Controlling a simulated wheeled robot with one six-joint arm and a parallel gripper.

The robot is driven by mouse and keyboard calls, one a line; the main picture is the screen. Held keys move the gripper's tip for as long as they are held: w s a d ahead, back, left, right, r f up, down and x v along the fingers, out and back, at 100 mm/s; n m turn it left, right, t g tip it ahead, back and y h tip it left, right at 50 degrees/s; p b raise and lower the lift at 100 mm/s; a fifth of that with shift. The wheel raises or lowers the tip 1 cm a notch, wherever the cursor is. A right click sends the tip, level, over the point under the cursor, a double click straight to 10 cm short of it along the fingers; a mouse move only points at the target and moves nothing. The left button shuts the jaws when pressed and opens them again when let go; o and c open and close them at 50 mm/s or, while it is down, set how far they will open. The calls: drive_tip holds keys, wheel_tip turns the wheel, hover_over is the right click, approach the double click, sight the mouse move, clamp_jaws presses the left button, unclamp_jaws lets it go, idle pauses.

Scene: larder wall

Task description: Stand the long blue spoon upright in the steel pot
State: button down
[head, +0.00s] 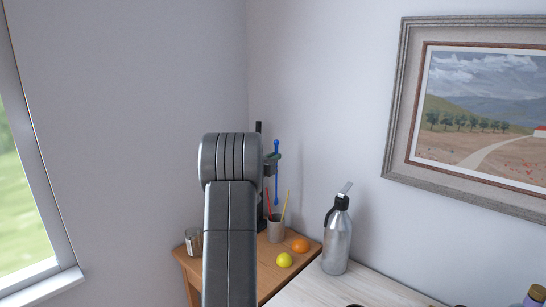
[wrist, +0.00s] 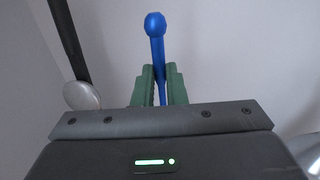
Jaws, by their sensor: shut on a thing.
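The long blue spoon (head: 277,180) hangs upright in my gripper (head: 273,157), above the steel pot (head: 276,230). In the wrist view the green fingers of my gripper (wrist: 160,85) are shut on the blue spoon (wrist: 155,45), with its rounded end up. The spoon's lower end is over or just behind the pot's mouth in the head view; I cannot tell its depth. The pot stands on the wooden table and holds a red stick (head: 268,204) and a yellow stick (head: 286,204). My arm hides part of the table.
A tin can (head: 194,241), a yellow lemon-like fruit (head: 285,260) and an orange (head: 300,245) sit on the wooden table (head: 262,285). A steel bottle (head: 338,240) stands right, on a pale surface (head: 350,290). A black pole (wrist: 68,40) rises left of my gripper in the wrist view.

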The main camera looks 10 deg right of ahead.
wheel_tip(320, 180, down, 11)
drive_tip(key=b, duration=0.9)
drive_tip(key=shift+f, duration=0.15)
drive_tip(key=c, duration=1.4)
unclamp_jaws()
drive_tip(key=b+v, duration=0.3)
drive_tip(key=v, duration=1.1)
drive_tip(key=shift+d+b, duration=0.1)
drive_tip(key=shift+b, duration=0.2)
drive_tip(key=shift+r+p+x, duration=0.35)
drive_tip(key=shift+p+x, duration=0.55)
drive_tip(key=shift+x, duration=1.4)
drive_tip(key=shift+r+p+x, duration=0.35)
drive_tip(key=shift+p+x, duration=0.55)
drive_tip(key=shift+x, duration=1.45)
drive_tip(key=shift+r+p+x, duration=0.35)
drive_tip(key=shift+p+x, duration=0.55)
drive_tip(key=shift+x, duration=1.4)
